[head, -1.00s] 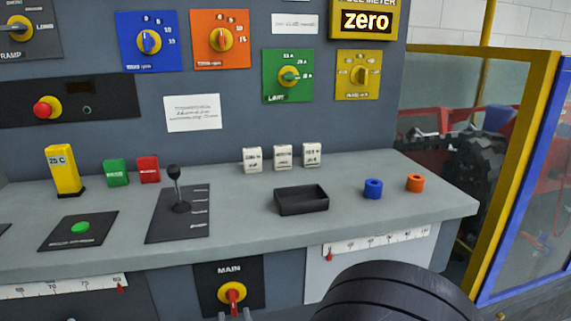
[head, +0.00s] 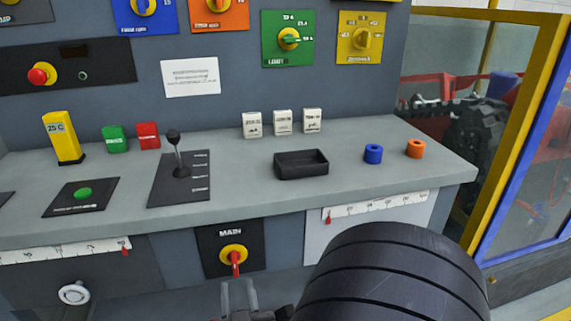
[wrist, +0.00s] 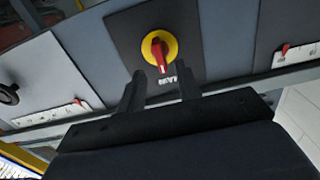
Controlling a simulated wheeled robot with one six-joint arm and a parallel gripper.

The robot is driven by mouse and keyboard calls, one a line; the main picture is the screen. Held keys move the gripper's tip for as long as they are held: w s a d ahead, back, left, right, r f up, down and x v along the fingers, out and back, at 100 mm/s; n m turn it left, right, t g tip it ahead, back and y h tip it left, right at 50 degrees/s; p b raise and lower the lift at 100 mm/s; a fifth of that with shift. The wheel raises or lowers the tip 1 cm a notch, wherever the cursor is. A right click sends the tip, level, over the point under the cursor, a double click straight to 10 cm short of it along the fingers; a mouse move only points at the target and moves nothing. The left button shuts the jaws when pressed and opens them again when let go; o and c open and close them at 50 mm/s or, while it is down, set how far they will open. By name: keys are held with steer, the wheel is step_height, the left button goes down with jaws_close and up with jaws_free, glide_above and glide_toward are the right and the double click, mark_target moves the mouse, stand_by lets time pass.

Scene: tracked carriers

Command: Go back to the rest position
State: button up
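My gripper (head: 238,298) shows at the bottom of the head view, in front of and below the MAIN switch. In the wrist view its two fingers (wrist: 158,92) stand apart with nothing between them. The MAIN switch is a red handle on a yellow disc (head: 234,252) on a black plate; its handle points down in the head view. It also shows in the wrist view (wrist: 159,50), just beyond the fingertips and apart from them. My dark arm link fills the lower middle right of the head view.
The grey console desk (head: 240,205) juts out above the switch. A yellow-framed fence (head: 512,140) stands at the right. The floor in front looks free.

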mark_target(236, 271)
steer(key=b+x, duration=0.1)
steer(key=x, duration=0.5)
steer(key=shift+w+d, duration=0.1)
steer(key=shift+w, duration=0.25)
steer(key=shift+f+m, duration=0.1)
steer(key=shift+m, duration=0.3)
steer(key=m+b, duration=0.1)
steer(key=m, duration=0.3)
steer(key=m+b, duration=0.1)
steer(key=m, duration=0.4)
